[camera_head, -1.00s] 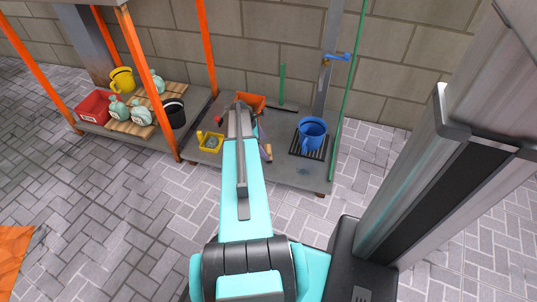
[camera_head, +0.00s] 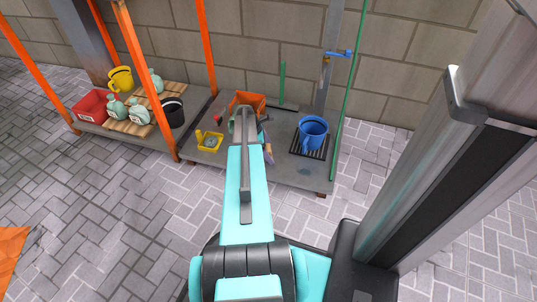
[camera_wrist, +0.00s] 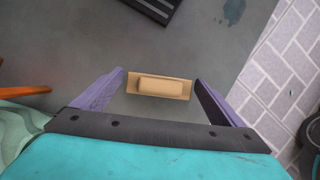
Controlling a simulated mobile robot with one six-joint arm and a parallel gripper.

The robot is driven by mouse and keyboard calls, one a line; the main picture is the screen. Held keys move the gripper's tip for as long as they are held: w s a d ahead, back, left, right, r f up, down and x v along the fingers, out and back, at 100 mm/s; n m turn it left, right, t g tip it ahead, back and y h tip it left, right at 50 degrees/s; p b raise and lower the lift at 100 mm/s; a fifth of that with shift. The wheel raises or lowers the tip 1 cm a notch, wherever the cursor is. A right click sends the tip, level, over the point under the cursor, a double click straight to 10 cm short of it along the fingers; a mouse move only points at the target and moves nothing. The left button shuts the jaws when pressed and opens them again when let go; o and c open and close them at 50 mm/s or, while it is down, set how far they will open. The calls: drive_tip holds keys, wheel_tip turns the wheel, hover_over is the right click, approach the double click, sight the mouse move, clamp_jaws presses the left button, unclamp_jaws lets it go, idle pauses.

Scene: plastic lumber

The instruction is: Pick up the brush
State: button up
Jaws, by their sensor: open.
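The brush (camera_wrist: 160,86) is a tan wooden block with a raised, rounded grip, lying on the grey platform in the wrist view. My gripper (camera_wrist: 159,78) is open, with one purple finger at each side of the brush. Narrow gaps show between the brush and both fingers, so neither appears to touch it. I cannot tell how far the fingertips are above the platform.
The low grey platform (camera_head: 285,172) also bears a blue bucket (camera_head: 313,130) on a black grate, an orange crate (camera_head: 248,101) and a yellow tray (camera_head: 209,142). A green pole (camera_head: 347,95) stands at its right. A shelf with orange posts (camera_head: 160,90) is at left.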

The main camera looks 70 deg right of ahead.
sight(268, 149)
idle(0.5)
drive_tip(key=c, duration=1.1)
drive_tip(key=shift+r, duration=0.1)
drive_tip(key=shift+r+p, duration=0.55)
drive_tip(key=shift+r, duration=0.15)
drive_tip(key=shift+a+r+p, duration=0.25)
drive_tip(key=shift+r+p, duration=0.15)
drive_tip(key=shift+r, duration=0.2)
drive_tip(key=shift+a+r+p, duration=0.2)
drive_tip(key=shift+r+p, duration=0.2)
drive_tip(key=shift+r, duration=0.2)
drive_tip(key=shift+w+a+r+p, duration=0.15)
drive_tip(key=shift+w+a+p, duration=0.45)
drive_tip(key=shift+a, duration=1.85)
drive_tip(key=shift+w+a+r+p, duration=0.3)
drive_tip(key=shift+a+p, duration=0.5)
drive_tip(key=shift+a, duration=1.7)
drive_tip(key=shift+w+a+r+p, duration=0.1)
drive_tip(key=shift+w+a+p, duration=0.55)
drive_tip(key=shift+a, duration=1.8)
drive_tip(key=shift+s, duration=0.1)
